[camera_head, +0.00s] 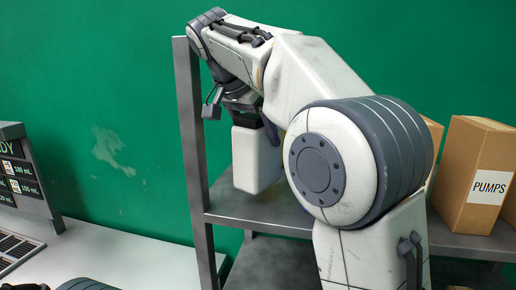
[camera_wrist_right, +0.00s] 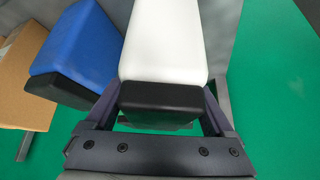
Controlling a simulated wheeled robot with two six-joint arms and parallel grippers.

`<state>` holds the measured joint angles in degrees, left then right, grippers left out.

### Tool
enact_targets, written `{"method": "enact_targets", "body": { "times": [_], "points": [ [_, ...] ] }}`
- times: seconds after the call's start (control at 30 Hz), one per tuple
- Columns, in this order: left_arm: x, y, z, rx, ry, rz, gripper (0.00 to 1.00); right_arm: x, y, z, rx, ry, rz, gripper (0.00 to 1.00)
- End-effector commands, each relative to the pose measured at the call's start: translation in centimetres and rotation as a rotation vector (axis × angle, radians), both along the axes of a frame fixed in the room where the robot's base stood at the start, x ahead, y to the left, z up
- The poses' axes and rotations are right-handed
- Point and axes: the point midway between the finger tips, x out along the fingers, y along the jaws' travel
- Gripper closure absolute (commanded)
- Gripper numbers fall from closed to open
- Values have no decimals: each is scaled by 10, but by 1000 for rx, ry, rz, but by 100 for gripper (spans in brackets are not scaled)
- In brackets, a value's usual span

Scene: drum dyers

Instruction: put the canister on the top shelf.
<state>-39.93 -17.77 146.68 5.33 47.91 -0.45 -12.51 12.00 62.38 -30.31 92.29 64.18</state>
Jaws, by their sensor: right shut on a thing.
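A white canister (camera_head: 257,158) hangs upright below my right gripper (camera_head: 243,112) in the head view, over the left end of the grey shelf board (camera_head: 255,214). Whether its base touches the board I cannot tell. In the right wrist view the white canister (camera_wrist_right: 165,45) has a black cap (camera_wrist_right: 160,102) and sits between the two fingers of my right gripper (camera_wrist_right: 160,118), which is shut on it. My right arm hides part of the shelf. My left gripper is out of view.
A blue canister with a black cap (camera_wrist_right: 82,45) stands beside the white one in the wrist view, with a cardboard box (camera_wrist_right: 18,65) beyond. A box marked PUMPS (camera_head: 476,175) stands on the board at right. A grey post (camera_head: 192,130) rises close left of the gripper.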

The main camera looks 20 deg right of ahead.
Motion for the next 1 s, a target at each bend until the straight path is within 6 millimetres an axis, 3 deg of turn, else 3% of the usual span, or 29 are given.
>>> {"method": "enact_targets", "body": {
  "times": [0.2, 0.67, 0.7, 1.0],
  "points": [
    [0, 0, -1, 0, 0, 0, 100, 0, 0, -23, -1, -2, 0, 100],
    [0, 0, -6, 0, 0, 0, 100, 0, 0, -31, 0, -3, 0, 100],
    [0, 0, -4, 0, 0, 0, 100, 0, 0, -31, 0, 0, 0, 0],
    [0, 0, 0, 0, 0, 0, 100, 0, 0, -26, 0, 0, 0, 0]
  ]
}}
